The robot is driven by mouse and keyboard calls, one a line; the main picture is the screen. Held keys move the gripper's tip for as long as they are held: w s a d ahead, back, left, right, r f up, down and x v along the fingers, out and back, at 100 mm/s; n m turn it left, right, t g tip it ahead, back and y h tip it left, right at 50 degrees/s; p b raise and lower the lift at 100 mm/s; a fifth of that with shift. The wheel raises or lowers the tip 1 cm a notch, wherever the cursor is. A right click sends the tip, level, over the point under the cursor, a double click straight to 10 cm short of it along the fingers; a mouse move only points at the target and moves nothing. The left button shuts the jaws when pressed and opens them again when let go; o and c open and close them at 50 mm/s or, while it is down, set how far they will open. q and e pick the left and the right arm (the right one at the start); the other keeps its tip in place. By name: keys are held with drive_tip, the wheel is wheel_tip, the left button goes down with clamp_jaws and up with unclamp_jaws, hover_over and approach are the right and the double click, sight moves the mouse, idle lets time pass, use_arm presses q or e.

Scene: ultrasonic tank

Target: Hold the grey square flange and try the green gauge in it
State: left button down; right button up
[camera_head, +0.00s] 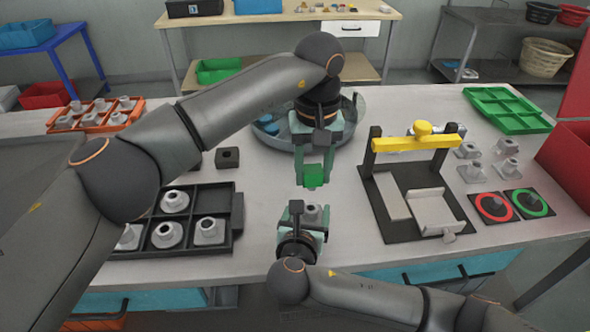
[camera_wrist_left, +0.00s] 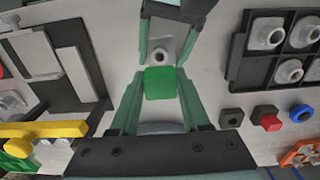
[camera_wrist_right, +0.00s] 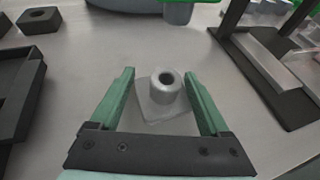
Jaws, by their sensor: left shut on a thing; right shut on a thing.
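The green gauge (camera_head: 314,177) is held in my left gripper (camera_head: 313,172), which points down above the table. The gauge also shows in the left wrist view (camera_wrist_left: 160,83), between the fingertips. The grey square flange (camera_wrist_right: 162,97) has a square base and a round hub with a hole facing up. My right gripper (camera_wrist_right: 160,95) is shut on it, with a finger on each side. In the head view the flange (camera_head: 313,213) lies just below the gauge, with a gap between them. In the left wrist view the flange (camera_wrist_left: 157,55) shows just beyond the gauge.
A black compartment tray (camera_head: 236,225) with several flanges stands at left. A black fixture with a yellow bar (camera_head: 415,142) stands at right, near a red-ringed mat (camera_head: 494,207) and a green-ringed mat (camera_head: 530,203). A round tank (camera_head: 268,133) is behind my left gripper.

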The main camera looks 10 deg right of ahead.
use_arm(q)
drive_tip(key=shift+f, duration=2.65)
use_arm(e)
drive_tip(key=shift+s+f, duration=0.15)
drive_tip(key=shift+f, duration=0.25)
use_arm(q)
drive_tip(key=shift+f, duration=0.45)
drive_tip(key=shift+r, duration=2.65)
use_arm(e)
drive_tip(key=o, duration=1.2)
drive_tip(key=shift+o, duration=0.7)
drive_tip(key=shift+r, duration=0.15)
